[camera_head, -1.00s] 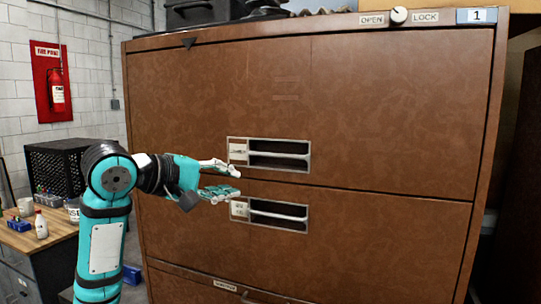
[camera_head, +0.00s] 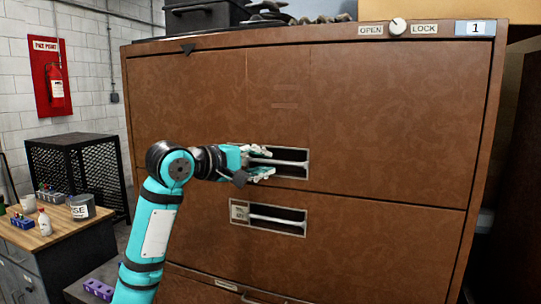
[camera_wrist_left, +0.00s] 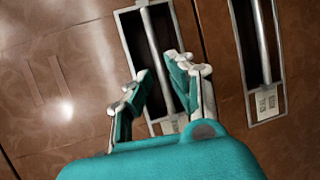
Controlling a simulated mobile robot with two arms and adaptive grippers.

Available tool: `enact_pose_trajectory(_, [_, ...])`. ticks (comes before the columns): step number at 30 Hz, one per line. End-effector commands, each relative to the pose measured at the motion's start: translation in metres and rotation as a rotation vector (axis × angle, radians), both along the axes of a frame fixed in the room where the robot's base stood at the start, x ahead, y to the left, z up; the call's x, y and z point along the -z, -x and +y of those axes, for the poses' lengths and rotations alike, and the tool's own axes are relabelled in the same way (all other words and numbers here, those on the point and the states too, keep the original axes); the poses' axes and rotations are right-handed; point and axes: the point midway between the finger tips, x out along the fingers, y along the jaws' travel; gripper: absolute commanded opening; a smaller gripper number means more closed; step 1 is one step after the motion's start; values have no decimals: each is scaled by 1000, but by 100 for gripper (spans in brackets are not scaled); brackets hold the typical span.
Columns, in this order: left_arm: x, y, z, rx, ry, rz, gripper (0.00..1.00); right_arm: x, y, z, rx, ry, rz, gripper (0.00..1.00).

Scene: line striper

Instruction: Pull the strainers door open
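A brown metal cabinet has a wide upper door (camera_head: 390,110) with a recessed upper handle (camera_head: 291,163), and a lower door (camera_head: 380,245) with a similar lower handle (camera_head: 280,220). Both doors look shut. I cannot read which one is labelled strainers. My left gripper (camera_head: 270,161) is at the left part of the upper handle, its fingers apart. In the left wrist view the fingers (camera_wrist_left: 158,66) stand open on either side of the upper handle's bar (camera_wrist_left: 149,30); contact with it is unclear. The lower handle (camera_wrist_left: 262,45) is beside it there. My right gripper is not in view.
An OPEN/LOCK knob (camera_head: 397,26) is at the cabinet's top right, pointing between the labels. Black cases (camera_head: 205,14) sit on top. A wooden workbench (camera_head: 62,222) with small bottles and a black mesh crate (camera_head: 88,165) stand at the left.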

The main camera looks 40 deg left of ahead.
Motion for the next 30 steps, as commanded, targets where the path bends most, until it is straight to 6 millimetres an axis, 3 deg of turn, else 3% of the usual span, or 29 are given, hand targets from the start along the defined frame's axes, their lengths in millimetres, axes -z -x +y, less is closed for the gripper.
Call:
enact_pose_trajectory(6, [4,-25,-4,1,2,1,20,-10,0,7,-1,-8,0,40])
enact_pose_trajectory(17, [6,-30,-5,0,-1,0,20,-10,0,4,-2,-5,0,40])
enact_pose_trajectory(22, [6,-30,-5,0,0,0,0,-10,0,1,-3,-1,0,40])
enact_pose_trajectory(30, [6,-30,-5,0,0,0,0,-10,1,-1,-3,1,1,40])
